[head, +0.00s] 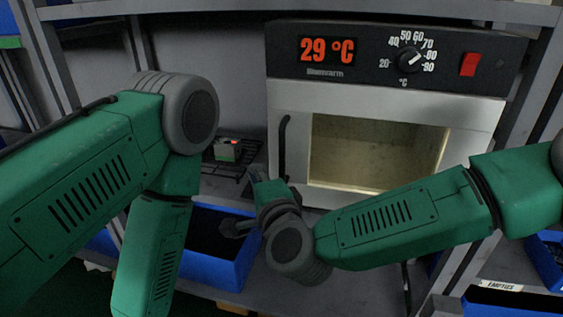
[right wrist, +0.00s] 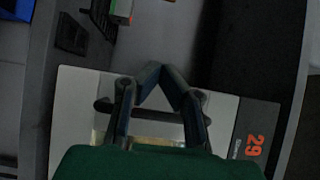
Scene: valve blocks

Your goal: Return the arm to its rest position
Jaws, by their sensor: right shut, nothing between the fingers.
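My right arm comes in from the right in the head view. Its gripper (head: 256,173) points up and away, in front of the left side of the oven (head: 400,97), near the door handle (head: 284,145). In the right wrist view the right gripper (right wrist: 165,70) has its fingertips together, with nothing between them. My left arm fills the left of the head view, bending down at the elbow. Its gripper is outside the picture. A small grey valve block (head: 227,150) with red and green on top sits on a dark rack left of the oven.
The oven door is closed, its window is lit, and the display (head: 328,50) reads 29 °C. Another blue bin (head: 545,258) is at the right edge, near an EMPTIES label (head: 501,285). Grey shelf posts flank the oven.

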